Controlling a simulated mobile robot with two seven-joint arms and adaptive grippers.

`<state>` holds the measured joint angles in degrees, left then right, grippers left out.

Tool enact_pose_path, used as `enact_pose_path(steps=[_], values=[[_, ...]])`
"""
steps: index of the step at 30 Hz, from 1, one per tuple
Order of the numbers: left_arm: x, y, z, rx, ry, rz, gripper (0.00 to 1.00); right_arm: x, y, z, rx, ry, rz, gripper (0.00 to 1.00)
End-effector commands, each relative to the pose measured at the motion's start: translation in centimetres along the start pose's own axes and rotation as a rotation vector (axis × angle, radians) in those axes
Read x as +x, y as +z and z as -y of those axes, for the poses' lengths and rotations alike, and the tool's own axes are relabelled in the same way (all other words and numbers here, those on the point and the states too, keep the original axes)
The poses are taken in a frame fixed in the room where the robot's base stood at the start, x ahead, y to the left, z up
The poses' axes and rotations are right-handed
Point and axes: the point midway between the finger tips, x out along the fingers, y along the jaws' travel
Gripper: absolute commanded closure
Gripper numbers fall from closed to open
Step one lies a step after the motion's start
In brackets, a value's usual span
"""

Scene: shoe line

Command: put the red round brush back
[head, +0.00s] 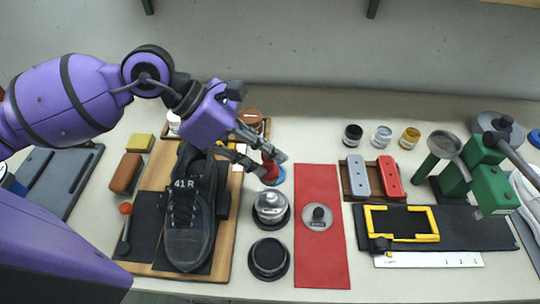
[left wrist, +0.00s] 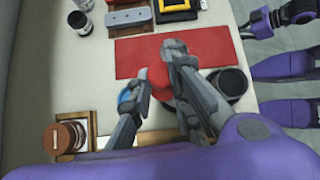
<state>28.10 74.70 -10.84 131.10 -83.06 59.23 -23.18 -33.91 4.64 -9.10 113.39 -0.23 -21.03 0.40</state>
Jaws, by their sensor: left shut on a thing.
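The red round brush (head: 268,169) is between the fingertips of my left gripper (head: 262,160), which is shut on it. In the left wrist view the red brush (left wrist: 160,80) shows between the two grey fingers, partly covered by them. I cannot tell whether brush and blue thing touch. My right gripper (left wrist: 262,20) seems to show at the top right of the left wrist view; its jaws are unclear.
A wooden board with a black shoe (head: 188,225) stands left of the brush. A silver-topped round pot (head: 270,205) and a dark pot (head: 268,258) stand in front. A red mat (head: 335,255) lies to the right. A wooden holder with a brown round item (left wrist: 64,137) is behind.

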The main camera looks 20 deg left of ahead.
Motion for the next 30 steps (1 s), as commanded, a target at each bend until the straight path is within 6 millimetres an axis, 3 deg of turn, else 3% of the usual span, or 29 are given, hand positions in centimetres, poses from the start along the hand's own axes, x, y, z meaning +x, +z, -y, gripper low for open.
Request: enact_pose_path(steps=[3, 12, 19, 25, 30], values=[[0.9, -0.3, -3.2, -0.001, 0.002, 0.005, 1.0, 0.1, -0.9, 0.1, -0.001, -0.003, -0.015, 1.0], [4.4, -3.2, -7.5, 0.001, -0.001, 0.002, 1.0, 0.2, -1.5, 0.2, -0.001, -0.006, -0.025, 1.0], [5.3, -4.0, -8.6, 0.001, 0.0, 0.002, 1.0, 0.2, -1.5, 0.3, -0.001, -0.006, -0.024, 1.0], [7.3, -5.9, -8.8, 0.002, -0.001, 0.002, 1.0, 0.1, -1.6, 0.3, 0.0, -0.006, -0.024, 1.0], [7.4, -6.0, -8.8, 0.005, 0.001, 0.001, 1.0, 0.1, -1.5, 0.3, 0.0, -0.007, -0.022, 1.0]])
